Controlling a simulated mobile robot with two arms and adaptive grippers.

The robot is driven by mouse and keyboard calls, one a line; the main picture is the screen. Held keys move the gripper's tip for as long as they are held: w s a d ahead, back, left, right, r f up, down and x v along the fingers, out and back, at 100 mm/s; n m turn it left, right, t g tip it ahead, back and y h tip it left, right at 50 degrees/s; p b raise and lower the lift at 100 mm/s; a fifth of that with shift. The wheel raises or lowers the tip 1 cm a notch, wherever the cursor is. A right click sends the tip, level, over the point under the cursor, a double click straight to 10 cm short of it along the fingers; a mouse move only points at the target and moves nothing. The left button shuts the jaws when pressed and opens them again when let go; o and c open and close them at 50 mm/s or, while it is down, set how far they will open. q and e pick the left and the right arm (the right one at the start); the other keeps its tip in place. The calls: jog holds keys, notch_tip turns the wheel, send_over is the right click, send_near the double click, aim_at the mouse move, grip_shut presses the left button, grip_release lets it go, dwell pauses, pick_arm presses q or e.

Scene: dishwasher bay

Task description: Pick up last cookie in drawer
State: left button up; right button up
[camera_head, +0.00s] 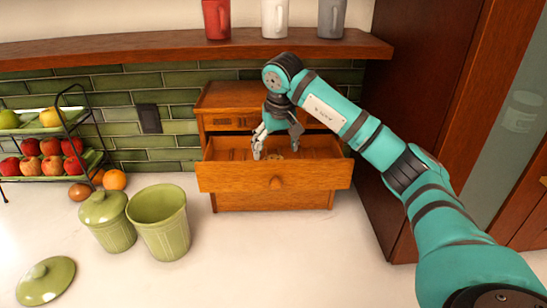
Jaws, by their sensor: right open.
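The wooden drawer (215,178) is pulled open from a small wooden chest (228,97) against the tiled wall. My right gripper (276,151) reaches down into the open drawer from above, its fingers spread apart with nothing held between them. A small brownish patch low in the drawer between the fingers may be the cookie, but it is too small and covered to tell. The drawer front and the fingers hide part of the drawer floor. My left gripper is not in view.
An open green canister (165,240) and a lidded one (108,225) stand left of the drawer. A loose green lid (45,281) lies at front left. A fruit rack (45,150) stands at far left. A shelf (150,52) with cups runs above; a tall cabinet stands right.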

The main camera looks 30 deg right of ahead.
aim_at(274, 155)
jog(key=p+x, duration=0.1)
jog(key=x, duration=0.1)
jog(key=shift+w+a+f, duration=0.1)
jog(key=shift+w+f, duration=0.05)
jog(key=shift+f, duration=0.1)
jog(key=shift+w+f, duration=0.15)
jog(key=shift+f, duration=0.35)
jog(key=c, duration=0.7)
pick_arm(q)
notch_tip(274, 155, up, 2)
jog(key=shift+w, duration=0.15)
pick_arm(e)
jog(key=shift+c, duration=0.2)
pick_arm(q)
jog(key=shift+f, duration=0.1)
